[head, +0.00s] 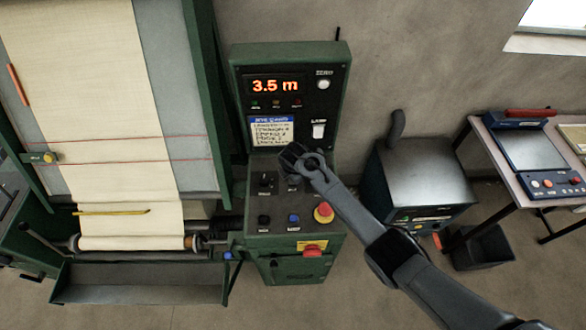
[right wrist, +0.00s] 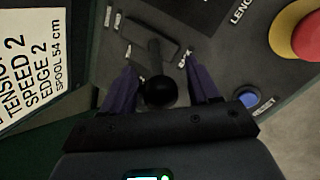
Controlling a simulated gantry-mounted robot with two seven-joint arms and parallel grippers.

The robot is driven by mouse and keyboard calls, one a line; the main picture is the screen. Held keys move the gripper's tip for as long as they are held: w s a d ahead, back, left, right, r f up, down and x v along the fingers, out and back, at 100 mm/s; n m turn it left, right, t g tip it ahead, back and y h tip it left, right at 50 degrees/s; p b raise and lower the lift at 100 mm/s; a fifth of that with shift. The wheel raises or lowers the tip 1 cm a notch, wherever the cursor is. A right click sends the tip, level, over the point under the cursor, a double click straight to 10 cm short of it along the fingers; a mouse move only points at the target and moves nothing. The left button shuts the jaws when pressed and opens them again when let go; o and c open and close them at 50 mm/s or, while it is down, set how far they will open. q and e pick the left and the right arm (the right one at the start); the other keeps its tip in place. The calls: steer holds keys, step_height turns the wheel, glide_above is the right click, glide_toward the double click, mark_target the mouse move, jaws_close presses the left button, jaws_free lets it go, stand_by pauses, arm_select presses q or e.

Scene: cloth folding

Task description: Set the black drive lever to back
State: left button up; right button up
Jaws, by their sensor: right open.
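A black lever with a round black knob (right wrist: 158,92) stands in a slot on the dark control panel in the right wrist view. My right gripper (right wrist: 160,80) is open, with one purple finger on each side of the knob and visible gaps between. In the head view the right gripper (head: 294,157) is over the upper part of the panel, just below the handwritten note, and hides part of the panel. Another small black control (head: 265,180) shows left of it. My left gripper is not in view.
The green console (head: 340,75) carries a display reading 3.5 m. A red and yellow stop button (head: 323,212) and a blue button (head: 294,218) are close on the panel. A cloth roll (head: 130,243) lies left. A dark cabinet (head: 425,170) stands right.

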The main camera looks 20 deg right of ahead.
steer(key=v, duration=1)
steer(key=shift+s, duration=0.15)
steer(key=s+f+m+p, duration=0.35)
steer(key=s+m, duration=0.55)
steer(key=s, duration=1)
steer(key=s+r+m+p, duration=0.1)
steer(key=s+r+m, duration=0.2)
steer(key=s, duration=0.5)
steer(key=s+d+r+m+y+p, duration=0.1)
steer(key=s+r+m, duration=0.3)
steer(key=s, duration=0.5)
steer(key=m, duration=0.2)
steer(key=shift+s+r+m+y, duration=0.3)
steer(key=shift+s, duration=0.05)
